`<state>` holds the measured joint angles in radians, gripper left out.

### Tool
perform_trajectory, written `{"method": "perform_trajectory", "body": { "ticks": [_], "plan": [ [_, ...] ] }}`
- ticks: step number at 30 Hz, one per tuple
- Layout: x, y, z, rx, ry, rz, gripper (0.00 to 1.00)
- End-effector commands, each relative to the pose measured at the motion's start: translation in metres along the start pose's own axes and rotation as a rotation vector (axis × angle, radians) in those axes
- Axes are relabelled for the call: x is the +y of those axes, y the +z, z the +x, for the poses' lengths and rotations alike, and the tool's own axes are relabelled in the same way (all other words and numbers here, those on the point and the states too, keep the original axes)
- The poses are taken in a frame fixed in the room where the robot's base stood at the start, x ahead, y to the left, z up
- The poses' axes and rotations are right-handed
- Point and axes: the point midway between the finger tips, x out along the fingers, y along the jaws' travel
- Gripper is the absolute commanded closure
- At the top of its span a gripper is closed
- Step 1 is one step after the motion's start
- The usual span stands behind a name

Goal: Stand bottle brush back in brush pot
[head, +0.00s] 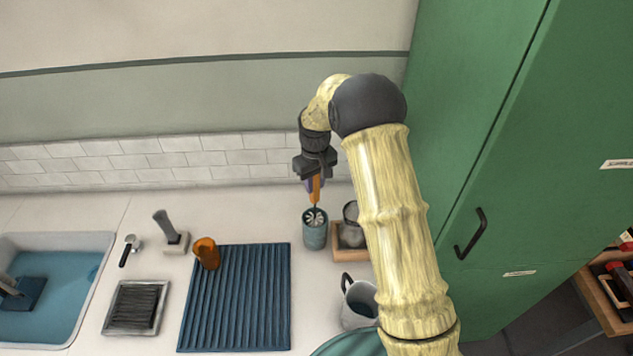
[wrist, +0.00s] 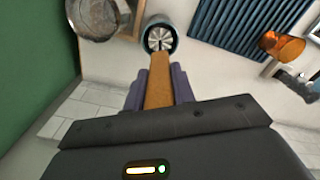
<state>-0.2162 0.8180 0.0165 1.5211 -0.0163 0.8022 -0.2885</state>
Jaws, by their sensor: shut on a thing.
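The bottle brush has an orange handle (head: 315,188), and my gripper (head: 314,184) is shut on it. The brush hangs head-down, about upright, over the blue-grey brush pot (head: 315,235). Its pale round bristle head (head: 314,217) shows at the pot's mouth; I cannot tell how deep it sits. In the wrist view the orange handle (wrist: 158,93) runs between my purple fingertips (wrist: 158,90), and the bristle head (wrist: 159,39) shows inside the rim of the brush pot (wrist: 172,22). The pot stands upright on the counter.
Right of the pot is a wooden tray (head: 337,243) with a glass jar in it. A grey pitcher (head: 357,303) stands in front. Left are a blue ribbed mat (head: 240,300), an orange cup (head: 206,253), and a sink (head: 50,255). A green cabinet (head: 480,150) closes the right side.

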Motion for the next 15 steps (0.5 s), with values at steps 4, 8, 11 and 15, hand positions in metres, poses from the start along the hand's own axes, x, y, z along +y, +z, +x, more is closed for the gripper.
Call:
{"method": "perform_trajectory", "body": {
  "ticks": [4, 8, 11, 15],
  "plan": [
    [0.0002, -0.0001, -0.0002, 0.0, 0.0, 0.0, 0.95],
    [0.0002, -0.0001, 0.0012, 0.0, 0.0, 0.0, 0.95],
    [0.0002, 0.0, 0.003, 0.0, 0.0, 0.0, 0.95],
    [0.0001, 0.0, 0.0052, 0.0, 0.0, 0.0, 0.95]
  ]
}}
